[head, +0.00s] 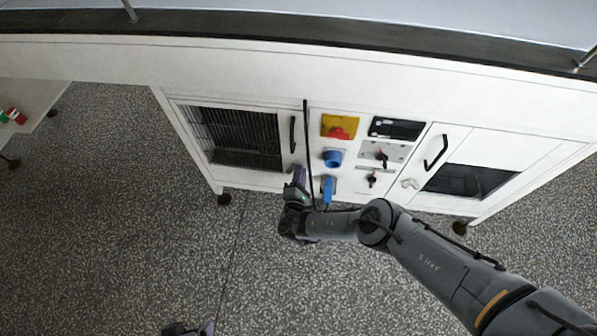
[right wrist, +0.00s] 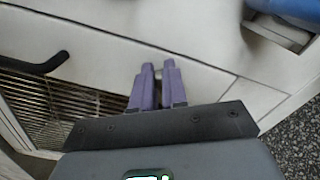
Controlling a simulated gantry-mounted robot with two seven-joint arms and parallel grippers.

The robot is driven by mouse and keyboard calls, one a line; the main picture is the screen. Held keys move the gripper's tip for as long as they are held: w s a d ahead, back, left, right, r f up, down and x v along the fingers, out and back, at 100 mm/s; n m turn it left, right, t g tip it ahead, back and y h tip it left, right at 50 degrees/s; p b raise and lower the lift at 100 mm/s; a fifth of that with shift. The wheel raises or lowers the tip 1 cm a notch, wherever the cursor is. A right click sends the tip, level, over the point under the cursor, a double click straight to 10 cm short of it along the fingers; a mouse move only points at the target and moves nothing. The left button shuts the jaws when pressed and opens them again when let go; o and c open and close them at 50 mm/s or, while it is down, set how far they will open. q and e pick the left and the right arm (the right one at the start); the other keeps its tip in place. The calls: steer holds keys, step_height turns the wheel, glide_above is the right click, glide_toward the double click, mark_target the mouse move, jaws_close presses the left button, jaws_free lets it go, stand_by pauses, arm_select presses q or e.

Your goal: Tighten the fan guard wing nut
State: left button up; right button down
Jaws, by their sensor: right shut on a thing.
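The fan guard is a dark slatted grille (head: 235,138) in a white hinged panel on the left of the cabinet front. Its bars also show in the right wrist view (right wrist: 45,110). My right gripper (head: 298,172) is at the panel's lower right corner. In the right wrist view its purple fingers (right wrist: 158,70) are close together, shut on a small grey piece, the wing nut (right wrist: 158,74), which is mostly hidden between them. The head view does not show the nut behind the fingers. My left gripper (head: 188,328) is partly in view at the bottom edge, away from the cabinet; its jaws are unclear.
A black handle (head: 293,134) is above my right gripper. To the right are a red knob on a yellow plate (head: 339,127), a blue socket (head: 333,158), a blue lever (head: 328,190) and switches. A second door (head: 475,178) has a window. The speckled floor is clear.

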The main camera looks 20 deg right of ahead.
steer(key=shift+s+d+f+m, duration=0.1)
steer(key=shift+f+m, duration=0.15)
steer(key=shift+m, duration=0.7)
steer(key=shift+f+m, duration=0.25)
steer(key=shift+m, duration=0.65)
steer(key=shift+s+d+f+m, duration=0.1)
steer(key=shift+f+m, duration=0.15)
steer(key=shift+m, duration=0.7)
steer(key=c, duration=1.2)
jaws_free()
steer(key=shift+a, duration=0.1)
steer(key=shift+o, duration=0.2)
